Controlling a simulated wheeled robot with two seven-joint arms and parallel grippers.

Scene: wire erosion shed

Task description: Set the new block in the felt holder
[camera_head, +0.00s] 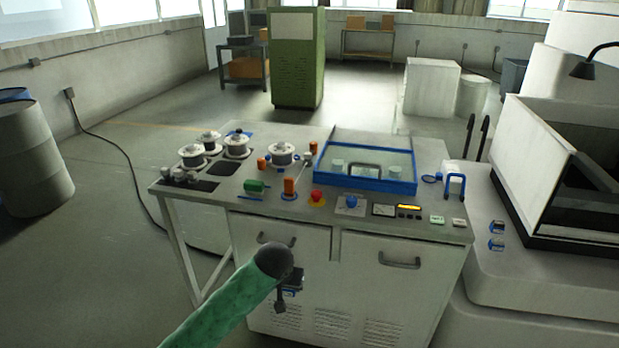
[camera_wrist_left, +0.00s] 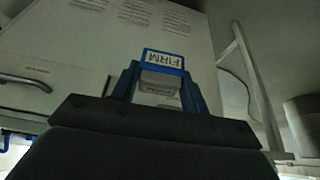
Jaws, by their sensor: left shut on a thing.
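My left gripper (camera_head: 289,284) hangs in front of the workbench's cabinet doors, below the bench top. In the left wrist view its blue fingers (camera_wrist_left: 161,88) are shut on a small grey block (camera_wrist_left: 160,82). In the head view the block is small and dark, partly hidden by the gripper. I cannot pick out the felt holder with certainty. My right gripper is not in view.
The bench top (camera_head: 222,193) carries white spools (camera_head: 236,147), orange posts (camera_head: 290,186), a red knob (camera_head: 316,196) and a blue-framed glass cover (camera_head: 366,183). Two small blue-and-grey pieces (camera_head: 496,228) sit on the machine ledge at right. The floor left of the bench is mostly clear, crossed by a cable.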

